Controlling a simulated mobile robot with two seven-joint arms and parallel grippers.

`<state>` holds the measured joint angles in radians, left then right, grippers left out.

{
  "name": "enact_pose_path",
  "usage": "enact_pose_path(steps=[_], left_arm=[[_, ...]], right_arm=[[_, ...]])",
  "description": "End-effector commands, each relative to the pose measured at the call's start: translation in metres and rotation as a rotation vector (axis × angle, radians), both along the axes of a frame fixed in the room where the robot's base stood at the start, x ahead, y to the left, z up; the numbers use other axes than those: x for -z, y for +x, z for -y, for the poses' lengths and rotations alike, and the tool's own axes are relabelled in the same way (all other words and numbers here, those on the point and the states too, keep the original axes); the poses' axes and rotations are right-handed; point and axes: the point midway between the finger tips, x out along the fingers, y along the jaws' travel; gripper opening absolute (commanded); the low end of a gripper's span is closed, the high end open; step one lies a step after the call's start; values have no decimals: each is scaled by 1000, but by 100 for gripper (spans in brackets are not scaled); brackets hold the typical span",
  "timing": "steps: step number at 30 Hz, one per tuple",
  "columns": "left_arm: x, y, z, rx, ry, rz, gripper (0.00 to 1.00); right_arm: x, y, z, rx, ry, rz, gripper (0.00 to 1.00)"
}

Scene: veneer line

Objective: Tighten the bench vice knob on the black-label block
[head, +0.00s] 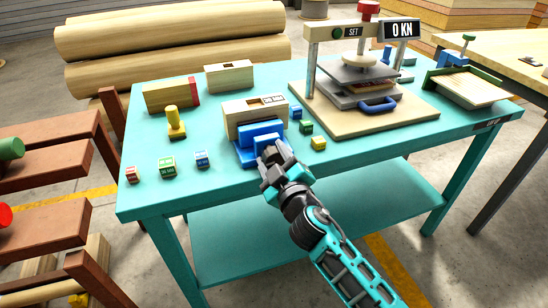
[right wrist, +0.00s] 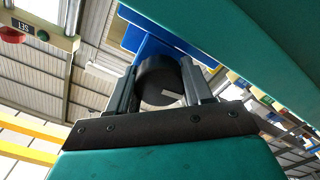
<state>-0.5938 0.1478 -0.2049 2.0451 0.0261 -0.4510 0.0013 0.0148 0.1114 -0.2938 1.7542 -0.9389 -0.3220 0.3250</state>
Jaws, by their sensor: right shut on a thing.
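The blue bench vice (head: 248,153) stands near the front edge of the teal table. A pale wooden block (head: 243,118) with a slot in its top and a small label sits in the vice; the label is too small to read surely. My right gripper (head: 276,158) reaches the front of the vice from below right. In the right wrist view its two fingers are shut on the round black vice knob (right wrist: 158,80), which sits in front of the blue vice body (right wrist: 150,45). In the head view my gripper hides the knob. My left gripper is out of view.
Two more wooden blocks, one with a red end (head: 195,91) and one plain (head: 229,78), stand behind. A yellow knobbed piece (head: 175,122) and several small cubes lie around. A press (head: 365,75) reading 0 KN stands right of the vice.

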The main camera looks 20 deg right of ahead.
Motion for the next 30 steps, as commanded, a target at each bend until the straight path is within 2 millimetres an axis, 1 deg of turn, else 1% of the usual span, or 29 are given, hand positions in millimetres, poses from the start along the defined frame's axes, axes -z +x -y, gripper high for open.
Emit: enact_pose_path(steps=[1, 3, 11, 17, 18, 25, 26, 30], left_arm=[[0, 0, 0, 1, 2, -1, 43], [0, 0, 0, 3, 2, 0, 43], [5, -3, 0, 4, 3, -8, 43], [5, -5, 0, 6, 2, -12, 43], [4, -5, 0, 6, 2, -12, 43], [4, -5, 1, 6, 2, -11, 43], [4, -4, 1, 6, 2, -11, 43], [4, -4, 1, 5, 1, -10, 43]], right_arm=[[0, 0, 0, 0, 0, 0, 24], [0, 0, 0, 0, 0, 0, 20], [0, 0, 0, 1, 88, -2, 20], [0, 0, 0, 0, 87, -3, 20], [0, 0, 0, 0, 86, -3, 52], [0, 0, 0, 0, 85, -3, 74], [0, 0, 0, 0, 85, -3, 76], [0, 0, 0, 0, 85, -3, 76]])
